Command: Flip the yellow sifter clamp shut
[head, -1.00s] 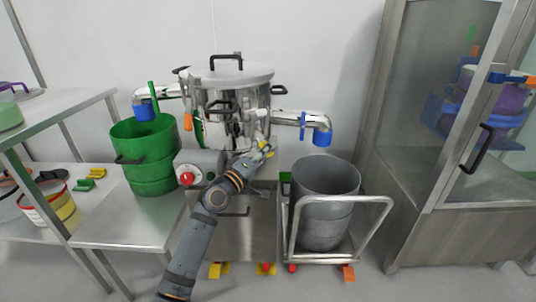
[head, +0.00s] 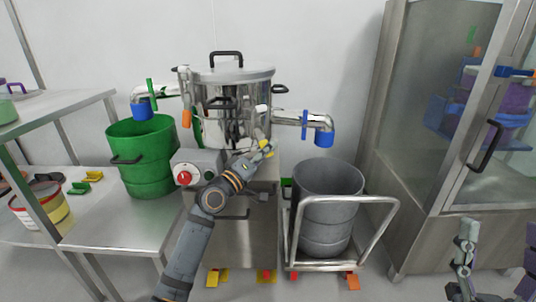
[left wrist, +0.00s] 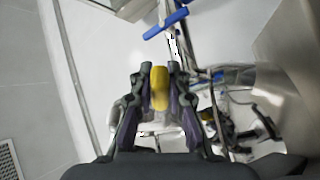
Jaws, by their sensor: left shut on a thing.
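The steel sifter (head: 232,112) stands in the middle of the head view with its lid on. My left gripper (head: 264,150) is at the sifter's lower right side. It is shut on the yellow clamp (head: 267,146). In the left wrist view the yellow clamp (left wrist: 159,88) sits between the two fingers of the left gripper (left wrist: 160,72). The clamp's far end and its hinge are hard to make out, so I cannot tell how far it is turned. My right gripper (head: 497,248) shows at the lower right, with its fingers wide apart and nothing between them.
A green drum (head: 148,170) stands on a steel table at left. A grey bin (head: 327,205) sits on a trolley (head: 378,240) at right. Pipes with blue ends (head: 322,138) stick out from the sifter. A glass-fronted cabinet (head: 425,230) stands at the far right.

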